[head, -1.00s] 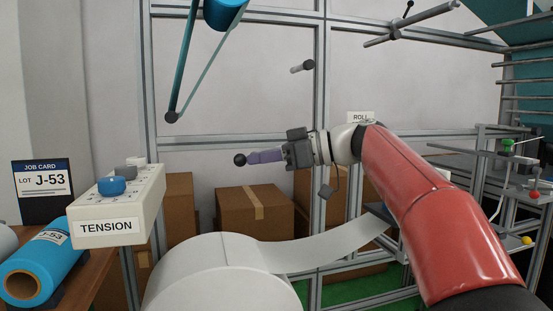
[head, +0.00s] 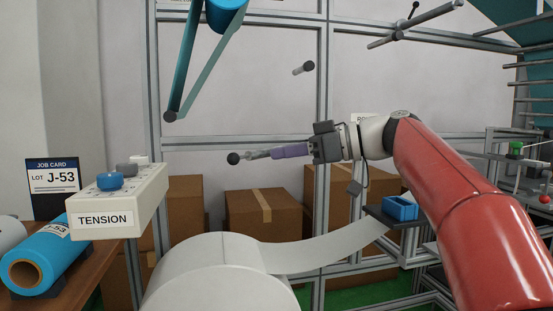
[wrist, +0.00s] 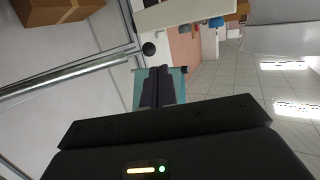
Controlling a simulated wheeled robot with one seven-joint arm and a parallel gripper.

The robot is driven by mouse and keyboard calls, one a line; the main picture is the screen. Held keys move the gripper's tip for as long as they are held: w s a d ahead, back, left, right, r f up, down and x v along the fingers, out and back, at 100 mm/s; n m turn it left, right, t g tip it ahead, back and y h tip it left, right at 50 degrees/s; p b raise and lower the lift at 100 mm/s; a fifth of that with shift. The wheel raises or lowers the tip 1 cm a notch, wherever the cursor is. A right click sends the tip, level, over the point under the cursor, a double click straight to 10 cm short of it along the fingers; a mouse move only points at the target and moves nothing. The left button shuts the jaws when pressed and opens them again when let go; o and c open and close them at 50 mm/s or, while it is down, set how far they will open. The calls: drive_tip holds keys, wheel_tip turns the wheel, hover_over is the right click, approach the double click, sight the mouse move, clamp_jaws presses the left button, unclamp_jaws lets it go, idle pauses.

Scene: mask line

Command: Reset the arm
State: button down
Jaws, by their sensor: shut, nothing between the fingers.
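My gripper (head: 262,154) is at the end of my red arm in the head view, raised above the white web and pointing left. Its fingers are together with nothing between them. In the wrist view the closed fingers (wrist: 159,88) show at the centre, in front of a teal surface. A dark round knob (head: 233,158) appears just beyond the fingertips in the head view; I cannot tell whether it touches them.
The white roll (head: 215,275) and its web lie below my arm. The TENSION box (head: 118,205) with a blue knob, a job card (head: 52,190) and a blue roll (head: 42,262) are at left. A blue tray (head: 401,208) sits beside my arm. Metal frame posts stand behind.

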drive_tip(key=s+v, duration=0.1)
drive_tip(key=v, duration=0.5)
drive_tip(key=s+f+m+t+h, duration=0.1)
drive_tip(key=s+f+m+h, duration=0.35)
drive_tip(key=f, duration=0.35)
drive_tip(key=s+f+m+t+h, duration=0.1)
drive_tip(key=s+f+m+h, duration=0.3)
drive_tip(key=f, duration=0.4)
drive_tip(key=s+d+f+m+h, duration=0.3)
drive_tip(key=s+d+f, duration=0.2)
drive_tip(key=s+f, duration=0.3)
drive_tip(key=s+d+f+m+h, duration=0.4)
drive_tip(key=s+d+f, duration=0.2)
drive_tip(key=f, duration=0.8)
drive_tip(key=shift+s+d, duration=0.2)
drive_tip(key=shift+s, duration=0.7)
